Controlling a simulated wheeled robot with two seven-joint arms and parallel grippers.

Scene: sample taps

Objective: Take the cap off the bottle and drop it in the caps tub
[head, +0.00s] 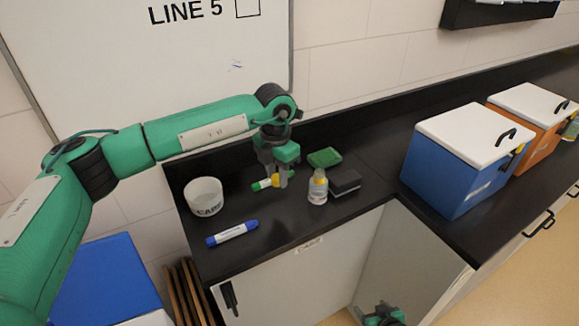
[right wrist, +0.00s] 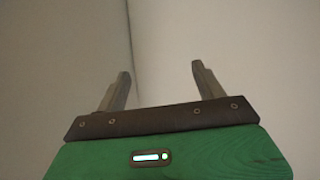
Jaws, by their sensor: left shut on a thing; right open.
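The bottle (head: 318,189) stands upright on the black counter, pale with a yellowish band and a narrow greyish neck; no yellow cap shows on it. My left gripper (head: 276,182) is just left of the bottle, pointing down, and shut on a small yellow cap (head: 274,180). The fingers partly hide the cap, and it is apart from the bottle. The white caps tub (head: 204,197) with dark lettering stands further left on the counter. My right gripper is low in the head view (head: 384,315); in the right wrist view (right wrist: 160,85) it is open and empty.
A green-ended marker (head: 260,185) lies beside the left gripper. A blue marker (head: 232,233) lies in front of the tub. A dark block (head: 345,182) and a green pad (head: 324,157) are by the bottle. A blue cooler (head: 440,170) and an orange cooler (head: 537,135) stand right.

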